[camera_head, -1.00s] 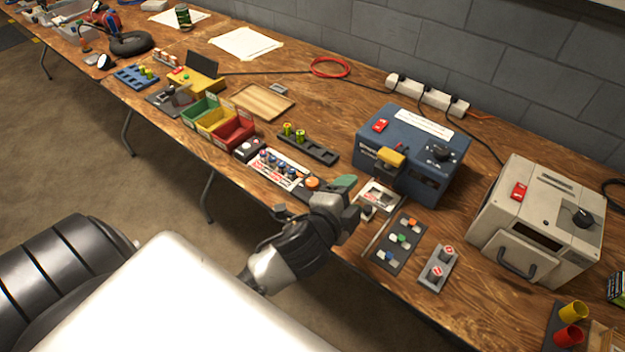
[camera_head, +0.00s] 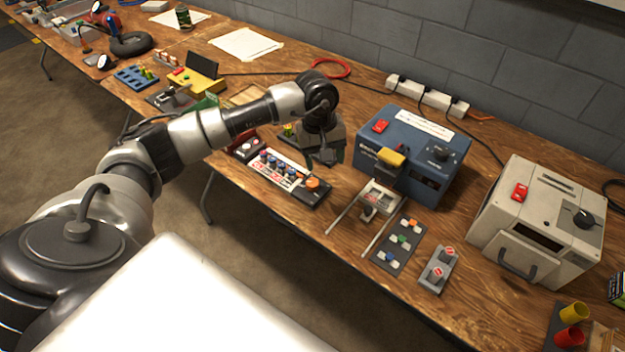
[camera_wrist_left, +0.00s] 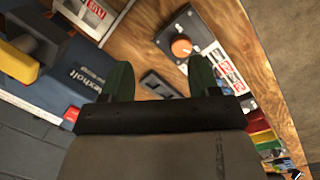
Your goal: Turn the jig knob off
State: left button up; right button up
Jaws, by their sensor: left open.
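An orange round knob (camera_head: 313,183) sits on a black box (camera_head: 312,195) at the right end of a white labelled strip. The orange knob also shows in the left wrist view (camera_wrist_left: 181,47), just beyond and between the fingertips. My left gripper (camera_head: 328,157) is above the bench, behind the orange knob and left of the blue charger. In the left wrist view its two green fingers (camera_wrist_left: 160,80) are spread apart with nothing between them. They do not appear to touch the knob. How the knob is set is too small to tell. My right gripper is not in view.
The blue charger (camera_head: 403,127) with a yellow handle stands close to the gripper's right. A beige charger (camera_head: 540,205) is farther right. A small switch panel (camera_head: 401,243) and a metal bracket with rods (camera_head: 384,197) lie near the front edge. Bare wood (camera_head: 345,200) lies right of the black box.

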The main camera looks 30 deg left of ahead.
aim_at(313, 183)
pick_arm(q)
jog(key=shift+y, duration=0.7)
jog(key=a+f, duration=0.1)
jog(key=f, duration=0.2)
jog(key=a+f, duration=0.1)
jog(key=f, duration=0.2)
jog(key=a+f+p, duration=0.1)
jog(key=f, duration=0.3)
jog(key=c, duration=0.9)
